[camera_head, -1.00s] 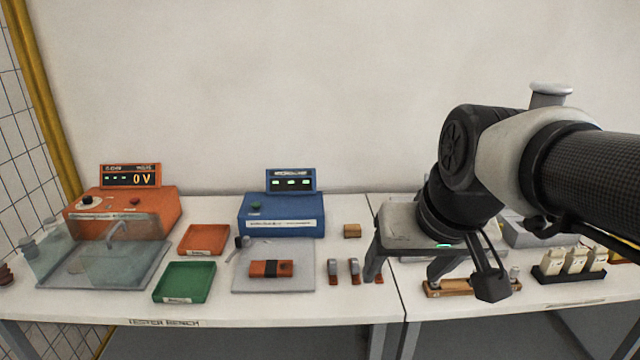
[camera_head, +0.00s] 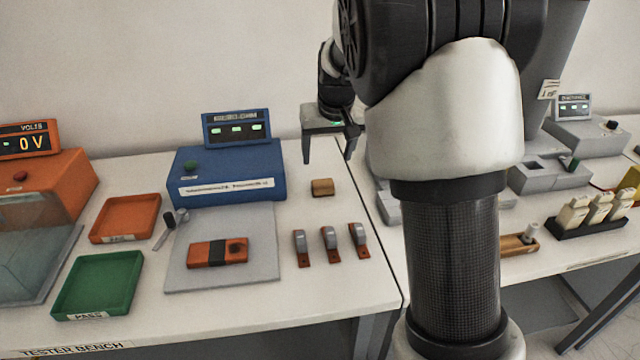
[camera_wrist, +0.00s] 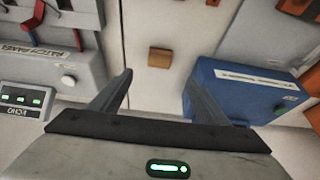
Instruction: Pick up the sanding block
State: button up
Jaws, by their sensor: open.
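The sanding block is most likely the small tan-brown block (camera_head: 322,187) on the white bench, just right of the blue instrument in the head view. In the wrist view the same block (camera_wrist: 160,57) lies ahead of my gripper, between the lines of the two fingers and on bare table. My gripper (camera_head: 328,160) is open and empty, held above the back of the bench, above and beyond the block. Its two fingers (camera_wrist: 158,85) are spread wide in the wrist view and do not touch the block.
The blue instrument (camera_head: 228,170) stands close left of the block. Several small clamp-like parts (camera_head: 330,243) are in front of it. A grey mat (camera_head: 262,262) bears an orange-brown piece (camera_head: 217,253). A bench seam runs right of the block.

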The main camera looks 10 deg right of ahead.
aim_at(323, 183)
jog(key=b+x, duration=0.1)
jog(key=x, duration=1.2)
jog(key=shift+w+f, duration=0.2)
jog(key=c, duration=1.1)
notch_tip(323, 183, up, 10)
jog(key=shift+r+p, duration=0.1)
jog(key=shift+p, duration=0.45)
jog(key=shift+c, duration=0.2)
jog(key=o, duration=0.4)
jog(key=shift+c, duration=1.4)
